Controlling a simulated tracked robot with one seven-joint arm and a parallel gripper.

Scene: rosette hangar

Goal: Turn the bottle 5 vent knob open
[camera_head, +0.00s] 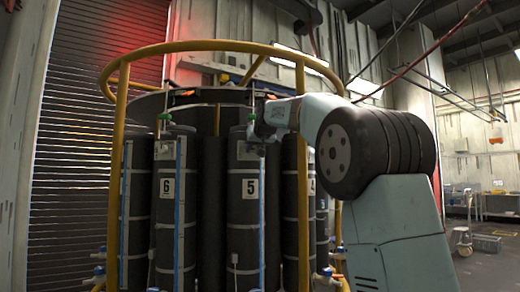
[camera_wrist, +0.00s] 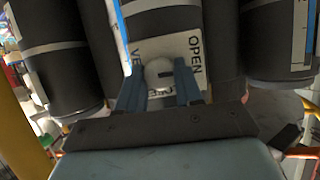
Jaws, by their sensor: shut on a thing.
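Bottle 5 (camera_head: 243,208) is a tall dark cylinder with a white number plate, standing in the rosette of bottles. My arm reaches in from the right, and my gripper (camera_head: 262,134) is at the upper part of bottle 5. In the wrist view my gripper (camera_wrist: 160,88) has its two blue-grey fingers on either side of the pale round vent knob (camera_wrist: 158,72) and is shut on it. The knob has a dark mark on its right side. A white label (camera_wrist: 194,48) around it reads "OPEN"; other lettering is partly hidden by the knob and fingers.
Bottle 6 (camera_head: 166,215) stands to the left, with more dark bottles around. A yellow rail frame (camera_head: 118,160) encloses the rosette, with a top ring and an upright to the right of bottle 5. Open floor lies at the far right, with a cart (camera_head: 463,238).

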